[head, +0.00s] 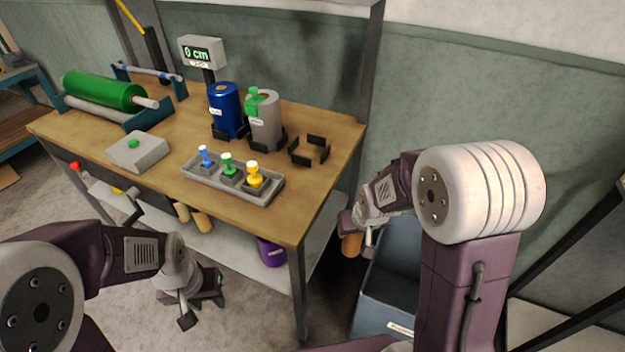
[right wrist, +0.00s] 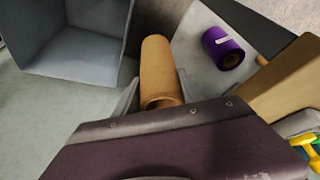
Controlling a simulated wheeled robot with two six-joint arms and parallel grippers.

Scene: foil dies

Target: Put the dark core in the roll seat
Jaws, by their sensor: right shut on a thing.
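My right gripper (head: 357,236) is shut on a brown tube-shaped core (head: 350,246), off the bench's right end near the blue-grey bin. In the right wrist view the core (right wrist: 157,70) lies between the fingers, its open end towards me. Two lighter tan cores (head: 202,221) show under the bench's front edge. On the bench, four black brackets (head: 310,150) form an empty square seat; a stand (head: 147,118) at the left bears a green roll (head: 104,90). I cannot tell which is the roll seat. My left gripper (head: 203,311) is open and empty, low before the bench.
A blue roll (head: 225,108) and a grey roll (head: 264,122) with a green clip stand on the bench. A tray (head: 236,193) holds blue, green and yellow dies. The bin (head: 388,290) stands right of the bench.

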